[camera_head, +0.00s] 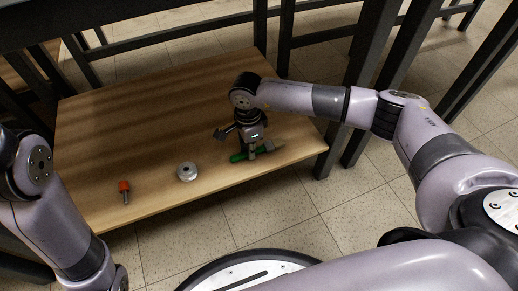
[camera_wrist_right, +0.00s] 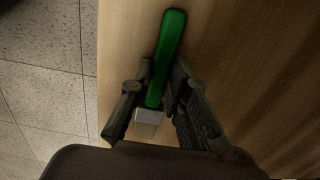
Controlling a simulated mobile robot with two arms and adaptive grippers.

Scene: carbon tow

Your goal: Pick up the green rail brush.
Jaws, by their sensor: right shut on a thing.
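The green rail brush (camera_head: 237,158) lies on the low wooden shelf near its front right edge, with a pale part showing to the right of the fingers. My right gripper (camera_head: 255,150) points down over it and is shut on it. In the right wrist view the green handle (camera_wrist_right: 166,50) runs up between the fingers of my right gripper (camera_wrist_right: 155,105), with a grey block at its near end. The near end beyond that block is hidden by the gripper body. My left arm shows at the left, but its gripper is out of view.
A round grey metal part (camera_head: 187,172) and an orange-handled tool (camera_head: 125,190) stand on the wooden shelf (camera_head: 130,125) left of the brush. Dark table legs (camera_head: 345,120) rise close to my right arm. The shelf's back left area is clear.

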